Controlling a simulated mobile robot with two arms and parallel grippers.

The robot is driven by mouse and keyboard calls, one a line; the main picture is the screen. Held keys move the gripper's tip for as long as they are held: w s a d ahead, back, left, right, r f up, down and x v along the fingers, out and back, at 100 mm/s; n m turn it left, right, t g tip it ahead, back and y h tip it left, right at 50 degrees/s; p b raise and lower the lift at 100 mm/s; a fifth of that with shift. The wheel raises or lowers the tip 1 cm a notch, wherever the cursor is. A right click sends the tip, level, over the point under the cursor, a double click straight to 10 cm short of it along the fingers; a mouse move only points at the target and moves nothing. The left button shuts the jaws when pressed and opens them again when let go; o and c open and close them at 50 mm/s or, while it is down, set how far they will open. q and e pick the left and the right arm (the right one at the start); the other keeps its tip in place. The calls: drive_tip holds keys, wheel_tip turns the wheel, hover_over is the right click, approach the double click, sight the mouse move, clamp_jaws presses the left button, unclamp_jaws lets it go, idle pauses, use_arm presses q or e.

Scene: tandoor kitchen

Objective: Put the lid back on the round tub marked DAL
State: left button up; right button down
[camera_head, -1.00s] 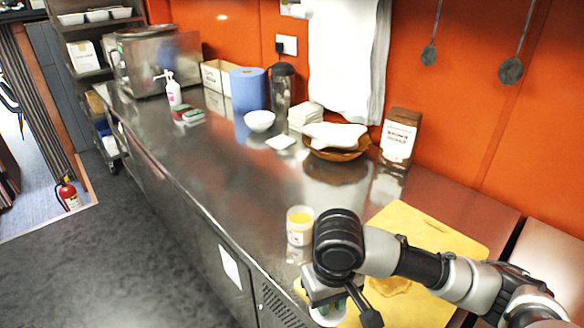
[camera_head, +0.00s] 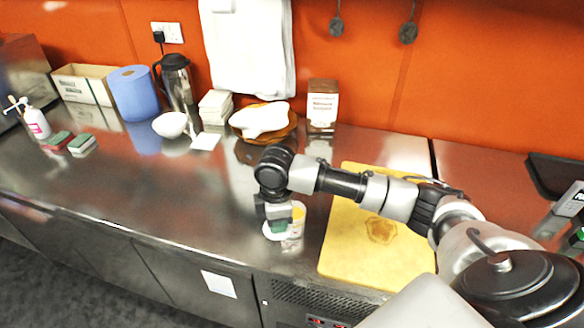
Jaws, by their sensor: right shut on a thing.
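The round tub (camera_head: 297,232) stands on the steel counter, left of the yellow board. It is pale with yellow showing at its top, partly behind my gripper; I cannot read its marking. My right gripper (camera_head: 277,222) is shut on a white lid (camera_head: 270,236), pointing down. The lid is at the tub's left front side in the picture and overlaps it in view. I cannot tell whether they touch. A green patch shows between the fingers and the lid. My left gripper is not in view.
A yellow cutting board (camera_head: 345,255) lies right of the tub, partly under my right arm. Behind stand a wooden bowl (camera_head: 285,132) with a white cloth, a brown packet (camera_head: 322,105) and a white bowl (camera_head: 170,125). The counter left of the tub is clear.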

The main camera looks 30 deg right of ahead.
use_arm(q)
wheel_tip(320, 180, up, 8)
drive_tip(key=p, duration=0.7)
use_arm(e)
drive_tip(key=w+d+r+n, duration=0.3)
drive_tip(key=w+d+n, duration=0.3)
drive_tip(key=n, duration=0.4)
drive_tip(key=shift+n, duration=0.4)
drive_tip(key=f+b, duration=0.1)
drive_tip(key=d+f+b, duration=0.1)
drive_tip(key=f+b, duration=0.1)
drive_tip(key=d+f+b, duration=0.1)
drive_tip(key=b, duration=0.1)
drive_tip(key=shift+s+f, duration=0.2)
drive_tip(key=shift+s, duration=0.2)
drive_tip(key=shift+a+f+b, duration=0.1)
drive_tip(key=shift+f+b, duration=0.3)
drive_tip(key=shift+f, duration=0.65)
use_arm(q)
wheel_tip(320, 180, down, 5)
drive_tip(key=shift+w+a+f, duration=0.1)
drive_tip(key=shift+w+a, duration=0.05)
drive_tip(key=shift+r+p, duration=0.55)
drive_tip(key=shift+p, duration=0.05)
use_arm(e)
drive_tip(key=shift+r, duration=0.1)
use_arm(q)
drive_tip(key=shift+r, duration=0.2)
use_arm(e)
drive_tip(key=shift+f, duration=0.2)
